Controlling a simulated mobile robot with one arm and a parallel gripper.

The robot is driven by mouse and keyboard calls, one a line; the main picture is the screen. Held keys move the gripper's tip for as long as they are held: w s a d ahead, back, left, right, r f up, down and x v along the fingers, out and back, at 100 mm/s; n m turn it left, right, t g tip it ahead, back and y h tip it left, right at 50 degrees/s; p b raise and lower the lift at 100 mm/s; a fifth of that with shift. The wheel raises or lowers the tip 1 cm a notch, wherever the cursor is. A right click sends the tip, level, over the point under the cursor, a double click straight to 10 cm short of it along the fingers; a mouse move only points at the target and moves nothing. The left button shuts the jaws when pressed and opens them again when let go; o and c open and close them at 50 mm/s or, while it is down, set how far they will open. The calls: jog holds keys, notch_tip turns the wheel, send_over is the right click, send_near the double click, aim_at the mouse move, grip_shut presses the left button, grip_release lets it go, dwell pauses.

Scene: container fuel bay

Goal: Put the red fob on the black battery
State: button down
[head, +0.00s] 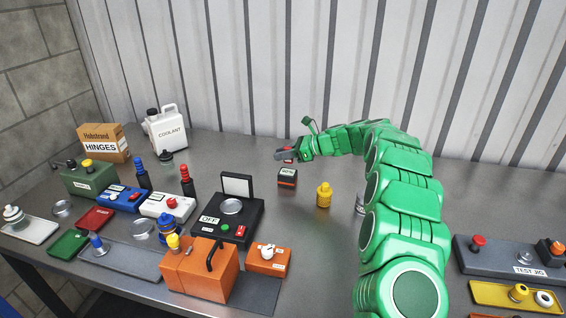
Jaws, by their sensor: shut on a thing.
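My gripper (284,155) is at the end of the green arm, left of the arm's bend, and is shut on a small red thing. That thing looks like the red fob (289,161), mostly hidden by the jaws. A small black block with an orange band and a pale label, which looks like the black battery (287,179), stands upright on the bench just below the gripper in the picture. A narrow gap seems to show between fob and block; I cannot tell whether the fob is directly over it.
A yellow bottle (323,195) stands right of the black block, and a pale can (360,203) is partly behind my arm. A black device marked OFF (228,217) stands to the left, beyond an orange box (200,272). A corrugated wall (300,70) closes the back.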

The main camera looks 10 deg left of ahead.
aim_at(284, 162)
jog(key=shift+w+f, duration=0.1)
jog(key=shift+w+a+f, duration=0.1)
jog(key=shift+f, duration=1.6)
jog(key=shift+f, duration=0.1)
jog(key=c, duration=1)
grip_release()
jog(key=shift+r, duration=0.2)
jog(key=v, duration=1.2)
